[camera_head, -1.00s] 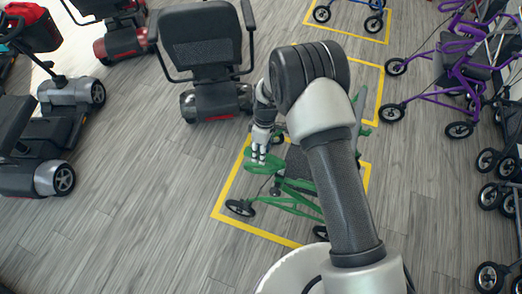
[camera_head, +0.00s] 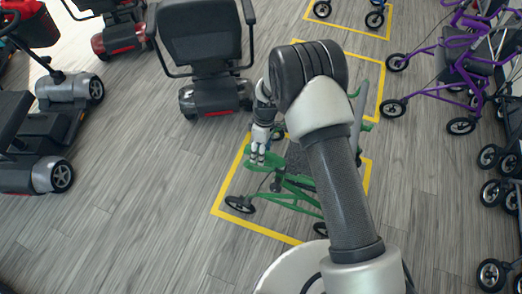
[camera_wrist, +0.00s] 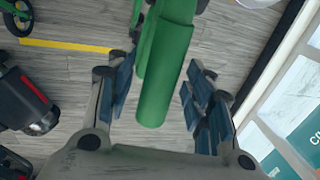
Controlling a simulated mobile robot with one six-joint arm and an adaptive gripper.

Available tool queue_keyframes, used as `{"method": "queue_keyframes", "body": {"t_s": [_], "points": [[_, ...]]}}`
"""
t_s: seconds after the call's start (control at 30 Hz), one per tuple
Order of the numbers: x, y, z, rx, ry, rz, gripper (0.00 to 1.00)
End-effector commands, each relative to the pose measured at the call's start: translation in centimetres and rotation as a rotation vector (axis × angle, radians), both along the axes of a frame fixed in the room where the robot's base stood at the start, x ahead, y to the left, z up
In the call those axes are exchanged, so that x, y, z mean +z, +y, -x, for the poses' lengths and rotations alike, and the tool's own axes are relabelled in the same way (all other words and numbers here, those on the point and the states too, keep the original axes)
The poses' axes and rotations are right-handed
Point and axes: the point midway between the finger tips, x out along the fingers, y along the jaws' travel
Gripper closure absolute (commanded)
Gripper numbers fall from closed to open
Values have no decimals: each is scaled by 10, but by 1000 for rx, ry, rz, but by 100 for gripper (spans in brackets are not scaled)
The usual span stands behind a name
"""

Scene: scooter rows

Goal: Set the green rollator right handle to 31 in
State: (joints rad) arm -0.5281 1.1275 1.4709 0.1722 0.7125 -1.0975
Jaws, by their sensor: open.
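The green rollator (camera_head: 298,188) stands on its wheels inside a yellow floor outline in the head view. My arm hides much of it. My gripper (camera_head: 257,158) is at the rollator's left side in that view, by a green handle end. In the wrist view a green handle grip (camera_wrist: 163,85) comes down from the top between the fingers of my gripper (camera_wrist: 163,95). The fingers are open, with a gap showing between the grip and the finger pads on both sides. Whether this is the right handle, and its height, I cannot tell.
A black-seated scooter (camera_head: 203,60) stands just behind the outline. A grey scooter (camera_head: 35,140) is at the left. Purple rollators (camera_head: 465,65) and several black-wheeled ones line the right. Grey floor is clear at the lower left. Yellow floor tape (camera_head: 228,185) marks the bays.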

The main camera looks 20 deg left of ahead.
Motion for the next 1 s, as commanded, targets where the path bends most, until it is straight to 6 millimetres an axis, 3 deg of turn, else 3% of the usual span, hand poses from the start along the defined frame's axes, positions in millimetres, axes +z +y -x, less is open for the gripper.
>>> {"method": "queue_keyframes", "body": {"t_s": [0.27,0.7,1.0], "points": [[19,0,-5,0,-3,-2,52],[103,-1,-21,0,-1,-1,52],[118,-2,-24,0,0,0,52]]}}
